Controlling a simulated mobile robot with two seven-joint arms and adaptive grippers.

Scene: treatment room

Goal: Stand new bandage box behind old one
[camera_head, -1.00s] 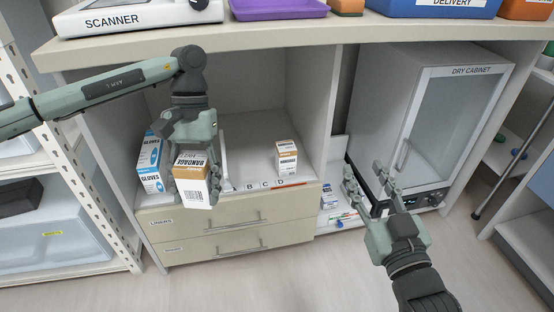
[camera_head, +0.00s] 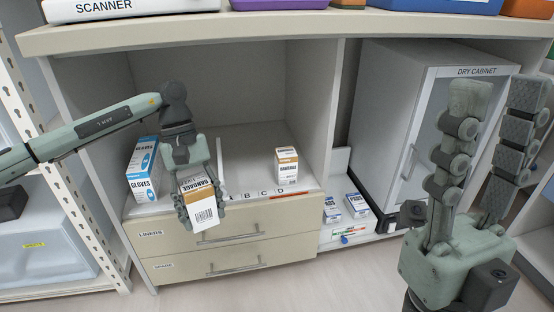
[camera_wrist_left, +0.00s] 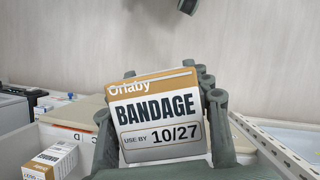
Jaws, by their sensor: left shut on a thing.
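A white and brown bandage box (camera_head: 203,213) is held in my left gripper (camera_head: 200,200) at the front edge of the shelf, tilted in the head view. In the left wrist view this held bandage box (camera_wrist_left: 158,118) reads "USE BY 10/27", between the gripper's fingers. Another bandage box (camera_head: 287,168) stands upright on the shelf to the right, behind the letters C and D. A box at the lower left of the wrist view (camera_wrist_left: 52,162) looks like this one; its date cannot be read. My right gripper (camera_head: 499,110) is raised, open and empty, before the dry cabinet.
Shelf floor behind the standing bandage box looks clear. A side wall (camera_head: 318,110) bounds the shelf on the right. The counter (camera_head: 280,30) overhangs it. Small boxes (camera_head: 357,205) sit in the right bay.

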